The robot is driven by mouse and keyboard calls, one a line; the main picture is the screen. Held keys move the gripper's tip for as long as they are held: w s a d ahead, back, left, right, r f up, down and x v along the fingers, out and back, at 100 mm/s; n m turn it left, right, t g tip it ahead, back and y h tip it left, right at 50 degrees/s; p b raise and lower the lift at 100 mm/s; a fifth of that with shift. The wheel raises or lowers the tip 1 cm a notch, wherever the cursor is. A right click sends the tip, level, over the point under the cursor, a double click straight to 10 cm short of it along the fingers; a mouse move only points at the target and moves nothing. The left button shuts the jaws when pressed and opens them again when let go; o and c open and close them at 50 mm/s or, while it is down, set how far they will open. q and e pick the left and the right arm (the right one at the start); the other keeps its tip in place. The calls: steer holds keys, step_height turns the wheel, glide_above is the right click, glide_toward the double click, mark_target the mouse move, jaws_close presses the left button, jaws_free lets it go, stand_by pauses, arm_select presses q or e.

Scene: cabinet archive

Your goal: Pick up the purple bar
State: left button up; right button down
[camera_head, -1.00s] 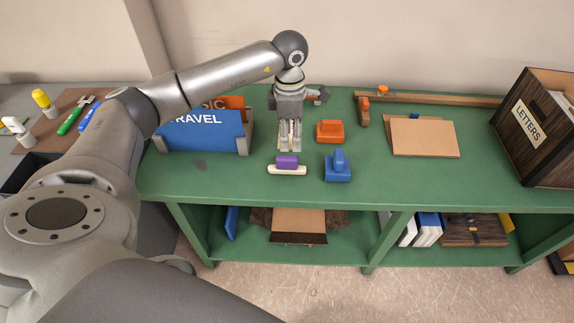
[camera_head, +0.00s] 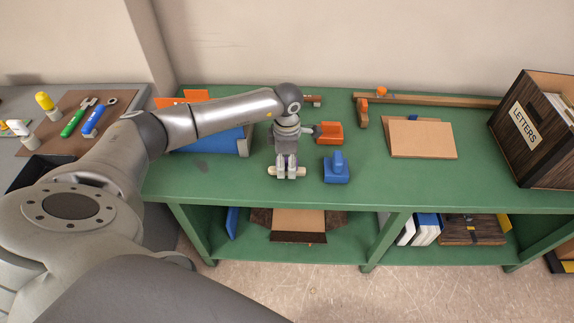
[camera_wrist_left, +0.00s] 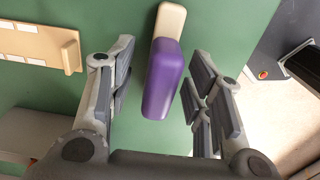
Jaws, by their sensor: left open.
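The purple bar (camera_wrist_left: 163,80) lies on a cream base (camera_wrist_left: 168,22) on the green cabinet top, between the two spread fingers of my left gripper (camera_wrist_left: 160,95) in the left wrist view. The fingers stand on either side of it, with a gap showing on both sides. In the head view my left gripper (camera_head: 286,172) is over the same spot and hides the purple bar; only the ends of the cream base (camera_head: 272,171) show beside the fingers. My right gripper is not in view.
A blue stamp-like block (camera_head: 337,170) stands close to the right of the gripper, and an orange one (camera_head: 329,133) just behind it. A blue box (camera_head: 215,142) is at left, under my arm. A tan board (camera_head: 423,138) and a dark LETTERS box (camera_head: 535,128) are further right.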

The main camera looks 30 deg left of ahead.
arm_select(q)
steer(key=shift+c, duration=0.2)
jaws_close()
steer(key=shift+r, duration=0.1)
steer(key=shift+r+b, duration=0.3)
steer(key=shift+r, duration=0.25)
steer(key=s+d+r+b, duration=0.2)
steer(key=s+d+r, duration=0.6)
steer(key=s+r, duration=0.3)
steer(key=shift+d+r+b, duration=0.3)
steer(key=shift+r+b, duration=0.1)
